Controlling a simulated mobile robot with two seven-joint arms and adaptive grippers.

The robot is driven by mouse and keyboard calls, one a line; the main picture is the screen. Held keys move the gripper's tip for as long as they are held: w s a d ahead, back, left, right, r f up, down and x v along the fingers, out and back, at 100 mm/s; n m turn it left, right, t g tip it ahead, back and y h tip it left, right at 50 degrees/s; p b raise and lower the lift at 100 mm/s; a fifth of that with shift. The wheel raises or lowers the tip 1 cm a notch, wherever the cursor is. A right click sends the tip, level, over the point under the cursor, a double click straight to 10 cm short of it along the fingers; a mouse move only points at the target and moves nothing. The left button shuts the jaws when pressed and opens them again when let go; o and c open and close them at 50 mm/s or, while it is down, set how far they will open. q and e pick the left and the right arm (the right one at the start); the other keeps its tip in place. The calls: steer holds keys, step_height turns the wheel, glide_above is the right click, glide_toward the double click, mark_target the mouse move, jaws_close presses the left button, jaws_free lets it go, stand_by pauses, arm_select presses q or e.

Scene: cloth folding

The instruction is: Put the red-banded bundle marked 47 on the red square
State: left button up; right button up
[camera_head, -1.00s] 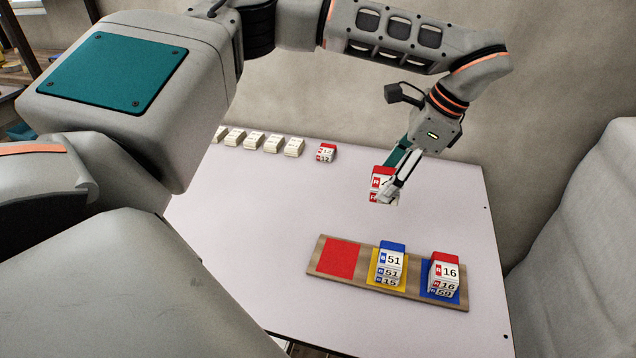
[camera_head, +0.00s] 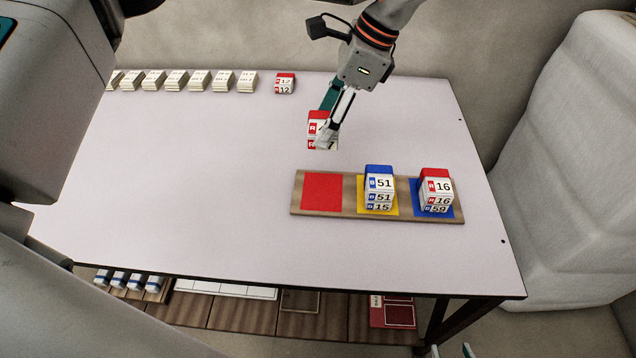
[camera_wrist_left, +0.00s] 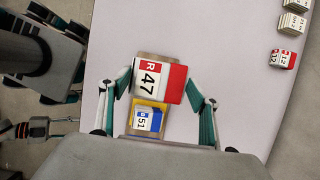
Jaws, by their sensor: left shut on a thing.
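The red-banded bundle marked 47 (camera_wrist_left: 150,78) is between the fingers of my left gripper in the left wrist view. In the head view the bundle (camera_head: 317,123) hangs from my left gripper (camera_head: 325,138), above the table and behind the red square (camera_head: 322,191), apart from it. The red square is bare, at the left end of a wooden board (camera_head: 349,208). In the wrist view the held bundle hides it. My right gripper's fingertips (camera_head: 452,351) show apart at the bottom edge of the head view, empty.
Bundle 12 (camera_head: 285,84) and several pale bundles (camera_head: 200,80) line the table's back edge. The table's left and middle are clear.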

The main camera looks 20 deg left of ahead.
arm_select(q)
step_height(320, 180, down, 12)
steer(key=shift+w+f+b, duration=0.1)
steer(key=shift+b, duration=0.8)
step_height(320, 180, down, 5)
steer(key=shift+b, duration=0.6)
steer(key=shift+f, duration=0.3)
steer(key=shift+r, duration=0.15)
arm_select(e)
steer(key=shift+w+a+f, duration=0.15)
steer(key=shift+w+f, duration=0.1)
steer(key=shift+w, duration=0.2)
arm_select(q)
steer(key=o, duration=1)
steer(key=shift+o, duration=0.6)
arm_select(e)
steer(key=shift+s+f, duration=0.2)
